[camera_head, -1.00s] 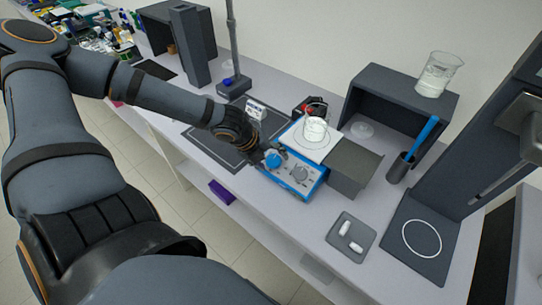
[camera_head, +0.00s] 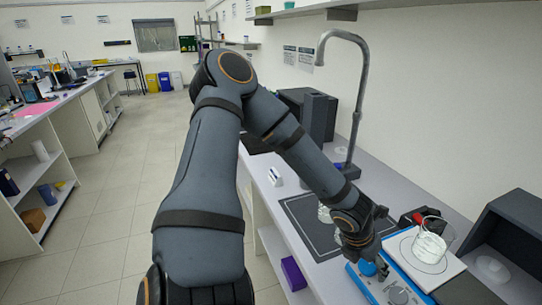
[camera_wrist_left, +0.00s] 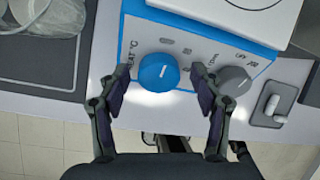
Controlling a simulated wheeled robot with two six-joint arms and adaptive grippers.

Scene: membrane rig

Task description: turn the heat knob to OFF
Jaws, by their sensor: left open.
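The heat knob (camera_wrist_left: 158,72) is blue with a short white pointer line, on the sloped front panel of the blue-and-white hotplate (camera_wrist_left: 190,45). Lettering ending in °C is beside it. It also shows in the head view (camera_head: 368,268), partly behind my gripper. My left gripper (camera_wrist_left: 160,80) is open, with one finger on each side of the knob; I cannot tell whether they touch it. The left gripper also shows at the hotplate front in the head view (camera_head: 375,266). My right gripper is not in view.
A grey knob (camera_wrist_left: 234,81) sits right of the heat knob, close to a finger. A glass beaker (camera_head: 430,244) stands on the hotplate top. A dark mat (camera_head: 305,222) lies left of the hotplate. A grey tray (camera_wrist_left: 271,106) with small white pieces is at the right.

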